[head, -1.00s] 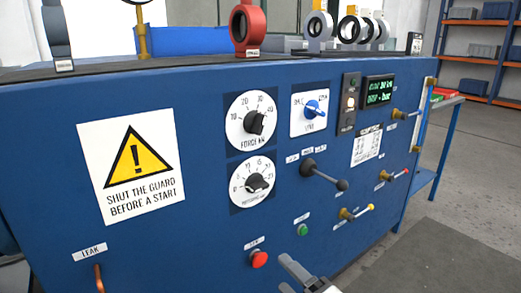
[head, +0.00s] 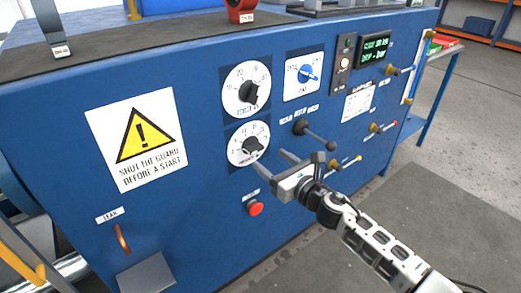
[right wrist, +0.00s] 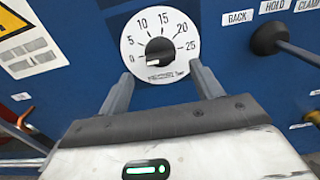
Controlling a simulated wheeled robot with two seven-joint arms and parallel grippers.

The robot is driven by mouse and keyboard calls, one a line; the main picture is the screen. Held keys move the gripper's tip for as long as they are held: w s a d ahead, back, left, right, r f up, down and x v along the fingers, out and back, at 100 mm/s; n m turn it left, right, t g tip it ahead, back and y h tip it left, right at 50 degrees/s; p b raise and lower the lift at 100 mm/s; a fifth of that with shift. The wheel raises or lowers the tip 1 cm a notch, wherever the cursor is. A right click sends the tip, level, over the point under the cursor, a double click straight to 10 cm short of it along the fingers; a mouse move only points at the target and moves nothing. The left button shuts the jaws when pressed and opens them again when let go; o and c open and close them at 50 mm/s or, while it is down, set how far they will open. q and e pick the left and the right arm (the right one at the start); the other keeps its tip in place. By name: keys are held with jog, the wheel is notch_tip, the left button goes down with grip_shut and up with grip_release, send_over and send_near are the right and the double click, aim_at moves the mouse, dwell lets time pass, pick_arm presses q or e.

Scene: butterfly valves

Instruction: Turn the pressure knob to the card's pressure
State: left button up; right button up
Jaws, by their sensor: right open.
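The pressure knob (head: 250,146) is a black knob on a round white dial, on the blue panel below the force knob. In the right wrist view the knob (right wrist: 158,50) has scale marks from 0 to 25, and its white mark sits near 0. My right gripper (head: 272,161) is open in front of the panel, just below and right of the dial. In the right wrist view its two fingers (right wrist: 160,75) stand apart, below the knob and not around it. A white card (head: 358,101) hangs under the display; its print is too small to read. My left gripper is out of view.
The force knob (head: 250,91) is above. A black lever (head: 302,127) sticks out right of the dial. A red button (head: 256,208) lies below, and an orange leak handle (head: 122,239) is at lower left. A blue selector (head: 308,73) is at upper right.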

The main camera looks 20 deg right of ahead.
aim_at(258, 150)
jog(key=x, duration=0.5)
jog(key=shift+w+a, duration=0.15)
jog(key=shift+w, duration=0.15)
jog(key=c, duration=1)
